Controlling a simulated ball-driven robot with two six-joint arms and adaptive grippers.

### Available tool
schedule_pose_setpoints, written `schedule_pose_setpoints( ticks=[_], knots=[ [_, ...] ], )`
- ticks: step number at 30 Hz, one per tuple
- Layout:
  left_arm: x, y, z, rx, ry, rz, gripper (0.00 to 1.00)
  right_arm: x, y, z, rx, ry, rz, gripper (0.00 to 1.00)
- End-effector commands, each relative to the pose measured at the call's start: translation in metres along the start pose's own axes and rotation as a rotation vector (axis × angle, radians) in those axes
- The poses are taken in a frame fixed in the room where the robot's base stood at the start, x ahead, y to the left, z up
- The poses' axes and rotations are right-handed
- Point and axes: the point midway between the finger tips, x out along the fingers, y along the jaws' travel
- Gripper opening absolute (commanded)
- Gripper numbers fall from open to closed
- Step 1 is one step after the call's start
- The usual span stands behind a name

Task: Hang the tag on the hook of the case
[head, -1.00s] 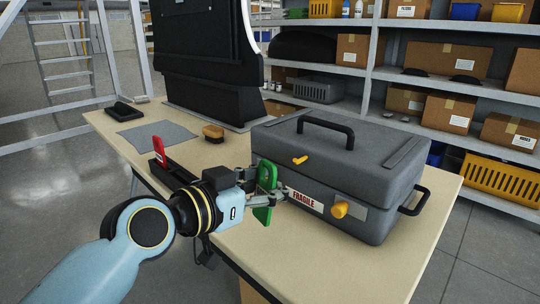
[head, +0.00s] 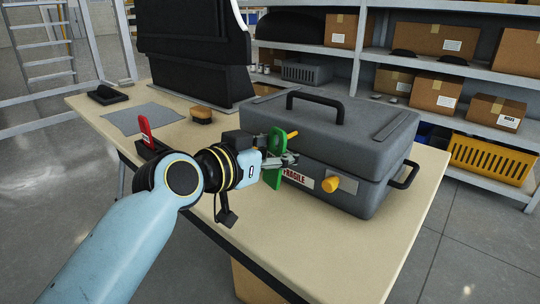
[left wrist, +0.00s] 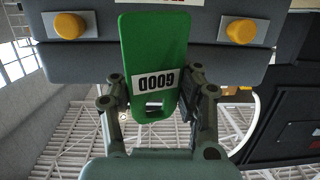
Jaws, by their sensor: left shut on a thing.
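The green tag (head: 273,176) is upright in my left gripper (head: 284,160), which is shut on it in front of the grey case (head: 375,135). In the left wrist view the tag (left wrist: 154,45) reads GOOD upside down and sits between the fingers (left wrist: 155,90). A yellow hook (head: 293,134) sticks out just behind the tag's upper right edge; a second yellow peg (head: 340,184) is farther right on the case front. In the left wrist view, yellow pegs show left (left wrist: 69,26) and right (left wrist: 240,31) of the tag. I cannot tell whether it touches the case.
The case stands on a wooden table (head: 330,245). A red tag (head: 146,130) stands in a dark holder at the left. The table front is clear.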

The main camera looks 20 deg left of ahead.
Motion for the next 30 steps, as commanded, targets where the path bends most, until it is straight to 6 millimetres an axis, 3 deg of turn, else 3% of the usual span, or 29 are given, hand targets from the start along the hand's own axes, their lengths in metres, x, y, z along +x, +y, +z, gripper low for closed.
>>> schedule_pose_setpoints(
  ticks=[15,30],
  knots=[
    [0.03,0.001,0.002,-0.001,0.0,0.001,0.0,0.011,-0.003,0.006,0.001,-0.015,-0.002,0.47],
    [0.034,0.002,0.004,-0.001,-0.002,0.002,0.0,0.01,-0.003,0.0,0.001,-0.004,-0.002,0.47]
  ],
)
